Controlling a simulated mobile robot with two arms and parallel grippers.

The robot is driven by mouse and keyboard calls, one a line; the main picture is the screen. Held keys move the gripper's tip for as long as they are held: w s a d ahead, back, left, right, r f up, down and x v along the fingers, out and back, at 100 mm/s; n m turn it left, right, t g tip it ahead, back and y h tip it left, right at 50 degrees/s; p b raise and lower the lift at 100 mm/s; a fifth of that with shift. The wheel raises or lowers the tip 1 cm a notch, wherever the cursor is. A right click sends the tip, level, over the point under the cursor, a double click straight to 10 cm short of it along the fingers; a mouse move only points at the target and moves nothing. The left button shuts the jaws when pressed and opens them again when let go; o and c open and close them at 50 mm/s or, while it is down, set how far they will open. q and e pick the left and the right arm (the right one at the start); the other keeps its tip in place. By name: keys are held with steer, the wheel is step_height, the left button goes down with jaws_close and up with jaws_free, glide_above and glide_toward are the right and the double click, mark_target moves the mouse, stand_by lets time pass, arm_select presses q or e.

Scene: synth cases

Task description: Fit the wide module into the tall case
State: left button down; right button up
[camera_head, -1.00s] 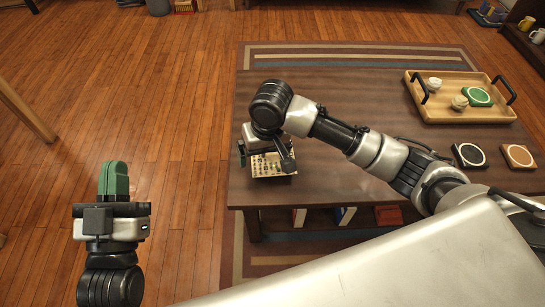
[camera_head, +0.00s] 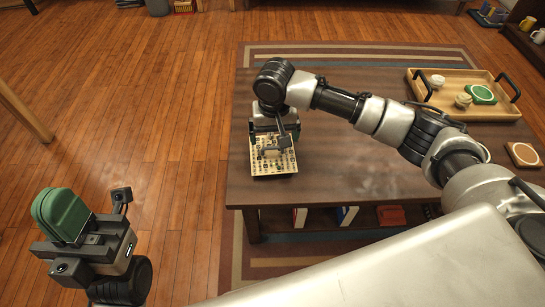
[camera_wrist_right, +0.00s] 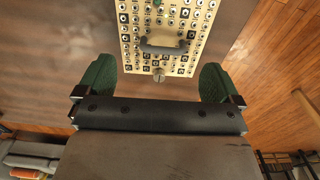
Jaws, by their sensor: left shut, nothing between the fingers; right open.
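A cream panel with rows of knobs and jacks, which looks like the module (camera_head: 272,165), is at the table's near left corner. A dark grey handle crosses it. In the right wrist view the panel (camera_wrist_right: 190,62) lies just ahead of the fingers. My right gripper (camera_head: 274,130) is open and empty at the panel's far end; in its wrist view the green fingers (camera_wrist_right: 157,80) stand wide apart, clear of the panel. My left gripper (camera_head: 60,214) is shut and empty, over the floor left of the table. I cannot make out a tall case.
The brown table (camera_head: 340,185) is mostly clear in the middle, under my right arm. A tan coaster (camera_head: 522,154) lies nearer. Books (camera_head: 345,214) stand on the shelf below.

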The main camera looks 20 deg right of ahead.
mark_target(272, 147)
steer(key=shift+f, duration=0.4)
steer(key=f+b, duration=0.3)
steer(key=f, duration=0.1)
steer(key=shift+a+f+b, duration=0.2)
steer(key=shift+b, duration=0.2)
steer(key=shift+f, duration=0.2)
steer(key=shift+r, duration=0.1)
steer(key=c, duration=1.1)
